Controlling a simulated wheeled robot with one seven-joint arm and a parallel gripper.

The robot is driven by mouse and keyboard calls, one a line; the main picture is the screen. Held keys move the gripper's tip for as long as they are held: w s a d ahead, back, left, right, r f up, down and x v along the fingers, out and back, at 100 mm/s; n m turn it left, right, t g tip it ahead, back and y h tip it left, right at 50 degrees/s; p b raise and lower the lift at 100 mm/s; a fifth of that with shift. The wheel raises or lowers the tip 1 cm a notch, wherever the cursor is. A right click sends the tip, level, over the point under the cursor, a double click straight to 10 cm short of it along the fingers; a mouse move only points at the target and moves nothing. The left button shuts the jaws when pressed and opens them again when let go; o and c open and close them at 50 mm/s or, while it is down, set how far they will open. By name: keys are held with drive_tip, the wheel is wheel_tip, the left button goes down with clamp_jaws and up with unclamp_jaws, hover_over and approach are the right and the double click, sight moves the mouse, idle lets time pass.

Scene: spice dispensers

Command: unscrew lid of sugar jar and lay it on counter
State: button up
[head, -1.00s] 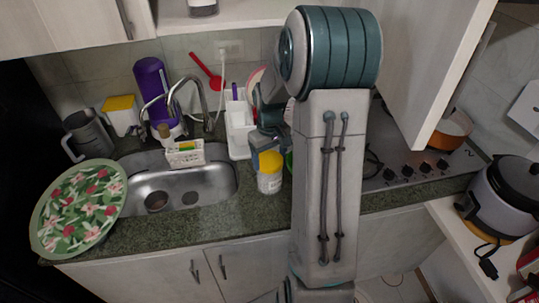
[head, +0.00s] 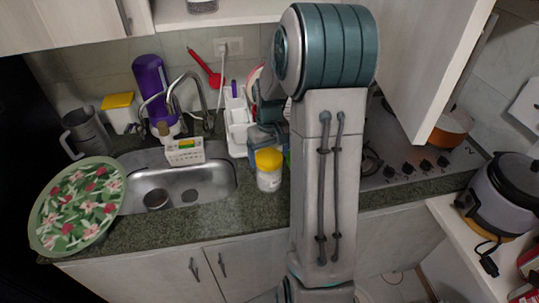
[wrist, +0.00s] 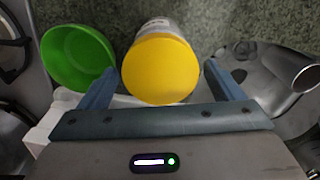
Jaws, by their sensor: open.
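The sugar jar (head: 269,182) stands upright on the counter, just right of the sink. It has a pale body and a yellow lid (head: 268,159), which is on the jar. In the wrist view the yellow lid (wrist: 160,69) lies between the two fingers of my gripper (wrist: 160,72), with a gap on each side. My gripper is open and holds nothing. In the head view my gripper (head: 264,136) is at the lid's back side, partly hidden by the jar and my arm.
A green bowl (wrist: 76,55) is close to the left finger. The sink (head: 190,182) is left of the jar, with a floral plate (head: 78,210) beyond it. A white rack (head: 236,125) stands behind. The stove (head: 415,160) is to the right. Bare counter (head: 180,228) lies in front.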

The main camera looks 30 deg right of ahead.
drive_tip(key=m, duration=0.4)
drive_tip(key=shift+f+b, duration=0.1)
drive_tip(key=shift+b, duration=0.3)
drive_tip(key=m, duration=1)
drive_tip(key=shift+a, duration=0.15)
drive_tip(key=m+p, duration=0.1)
drive_tip(key=m, duration=0.2)
drive_tip(key=m+p, duration=0.1)
drive_tip(key=m, duration=0.2)
drive_tip(key=shift+w+r, duration=0.1)
drive_tip(key=shift+r, duration=0.1)
drive_tip(key=m+p, duration=0.1)
drive_tip(key=m, duration=0.3)
drive_tip(key=shift+p, duration=0.4)
drive_tip(key=shift+f+m, duration=0.15)
drive_tip(key=shift+m, duration=0.35)
drive_tip(key=c, duration=0.8)
